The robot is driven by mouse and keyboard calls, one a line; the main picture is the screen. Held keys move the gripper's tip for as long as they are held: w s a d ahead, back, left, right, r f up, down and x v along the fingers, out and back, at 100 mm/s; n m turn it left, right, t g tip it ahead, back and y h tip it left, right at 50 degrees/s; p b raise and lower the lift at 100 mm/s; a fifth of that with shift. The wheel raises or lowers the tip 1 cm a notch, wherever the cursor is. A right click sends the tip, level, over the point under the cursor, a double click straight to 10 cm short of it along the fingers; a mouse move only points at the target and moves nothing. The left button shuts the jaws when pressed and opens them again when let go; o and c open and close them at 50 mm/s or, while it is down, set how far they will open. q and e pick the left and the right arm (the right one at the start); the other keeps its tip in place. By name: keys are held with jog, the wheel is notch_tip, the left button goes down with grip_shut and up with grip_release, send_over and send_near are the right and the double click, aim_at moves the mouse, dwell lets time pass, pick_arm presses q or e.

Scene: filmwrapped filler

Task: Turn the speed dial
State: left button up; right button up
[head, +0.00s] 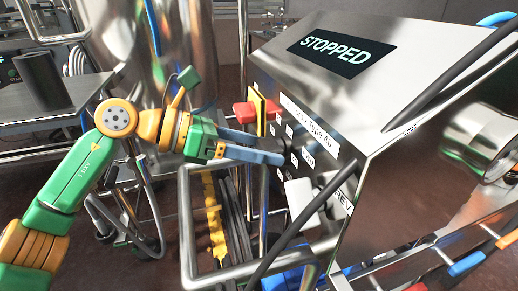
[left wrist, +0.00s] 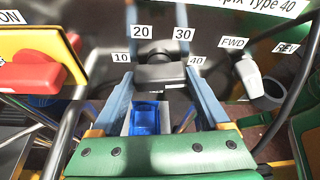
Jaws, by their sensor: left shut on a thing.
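The speed dial is a black knob (left wrist: 160,66) on the sloped metal panel, with labels 10, 20, 30 and 40 around it in the left wrist view. My left gripper (left wrist: 162,78) has its two blue-grey fingers on either side of the knob and is shut on it. In the head view my left gripper (head: 268,155) reaches the panel of the control box (head: 345,105) from the left, and the fingers mostly hide the dial. The dial's exact setting is hard to read. The display (head: 341,52) reads STOPPED. My right gripper is not in view.
A red switch handle (left wrist: 32,76) on a yellow plate sits left of the dial. A grey FWD/REV selector (left wrist: 247,76) sits right of it. A black cable (head: 300,222) and metal frame tubes (head: 185,210) run close below the panel.

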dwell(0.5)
pick_arm(q)
jog(key=o, duration=1.2)
jog(key=shift+o, duration=0.2)
jog(key=v, duration=0.7)
jog(key=shift+p, duration=0.3)
